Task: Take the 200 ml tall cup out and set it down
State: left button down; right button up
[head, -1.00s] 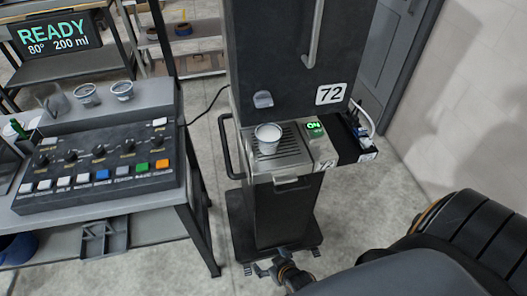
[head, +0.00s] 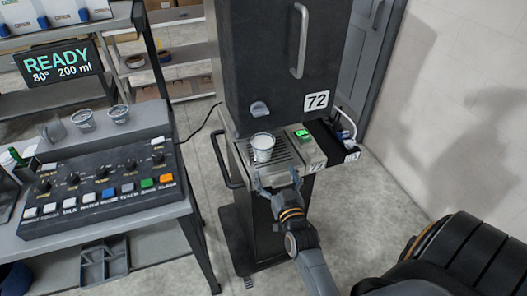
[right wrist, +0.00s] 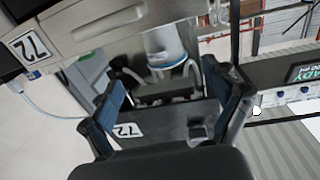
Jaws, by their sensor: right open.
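A white cup (head: 263,147) stands upright on the drip tray (head: 284,156) of the dark dispenser marked 72, below its spout (head: 259,108). My right gripper (head: 276,180) is open and empty at the front edge of the tray, just short of the cup. In the right wrist view the cup (right wrist: 164,44) shows beyond and between the spread fingers of the right gripper (right wrist: 164,76), apart from them. My left gripper is not in view.
A button console (head: 105,193) stands on a table at left, with two more cups (head: 84,120) on its back ledge. A display (head: 58,65) reads READY, 80°, 200 ml. A green light (head: 301,133) is right of the tray. A handle (head: 226,160) juts out at the dispenser's left.

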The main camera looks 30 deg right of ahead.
jog(key=b, duration=0.3)
send_near(261, 142)
jog(key=shift+x, duration=1)
jog(key=b+x, duration=0.2)
jog(key=x, duration=0.2)
jog(key=shift+w+b, duration=0.3)
jog(key=shift+w+d, duration=0.15)
jog(key=shift+w, duration=0.2)
jog(key=shift+s+r, duration=0.1)
jog(key=c, duration=1.4)
